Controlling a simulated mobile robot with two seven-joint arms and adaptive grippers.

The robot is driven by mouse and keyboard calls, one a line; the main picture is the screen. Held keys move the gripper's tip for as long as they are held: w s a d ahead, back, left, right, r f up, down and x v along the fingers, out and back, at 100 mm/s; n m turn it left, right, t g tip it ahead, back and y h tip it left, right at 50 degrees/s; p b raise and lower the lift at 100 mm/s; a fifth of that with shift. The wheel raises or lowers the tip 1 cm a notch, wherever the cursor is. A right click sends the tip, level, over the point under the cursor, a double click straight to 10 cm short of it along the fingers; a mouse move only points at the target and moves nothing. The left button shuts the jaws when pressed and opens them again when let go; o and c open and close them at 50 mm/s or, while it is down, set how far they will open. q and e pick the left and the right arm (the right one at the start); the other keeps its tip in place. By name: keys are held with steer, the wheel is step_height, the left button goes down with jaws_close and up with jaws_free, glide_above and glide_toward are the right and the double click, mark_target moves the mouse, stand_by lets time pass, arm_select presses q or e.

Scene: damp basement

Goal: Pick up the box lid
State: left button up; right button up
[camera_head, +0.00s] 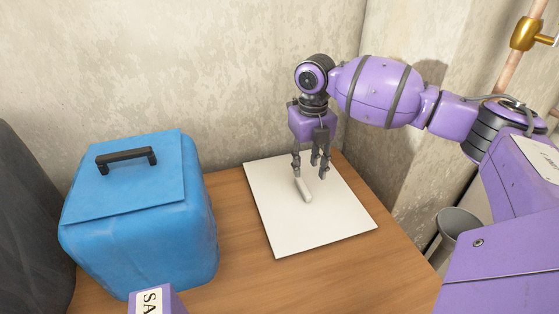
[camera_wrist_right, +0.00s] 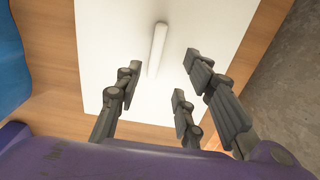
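A flat white square lid-like panel (camera_head: 275,220) lies on the wooden table, with a pale bar handle (camera_head: 304,192) standing on its middle. My right gripper (camera_head: 311,172) points down over this panel, its three fingers spread and empty. In the right wrist view the bar handle (camera_wrist_right: 157,45) lies just beyond the fingertips (camera_wrist_right: 165,75), apart from them. A blue box (camera_head: 150,245) stands at the left, with a flat blue lid (camera_head: 130,190) on top that carries a black handle (camera_head: 126,157). My left gripper is not in view.
The wooden table (camera_head: 238,245) is bare between the box and the white panel. A concrete wall (camera_head: 230,70) stands close behind. A grey bin-like vessel (camera_head: 458,222) stands beyond the table's right edge. A copper pipe with a brass fitting (camera_head: 525,35) is at upper right.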

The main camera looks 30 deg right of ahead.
mark_target(304, 187)
steer(key=shift+s+f, duration=0.3)
steer(key=shift+f, duration=0.65)
steer(key=f, duration=0.4)
steer(key=shift+w+a+f+b, duration=0.3)
steer(key=shift+f, duration=0.1)
jaws_close()
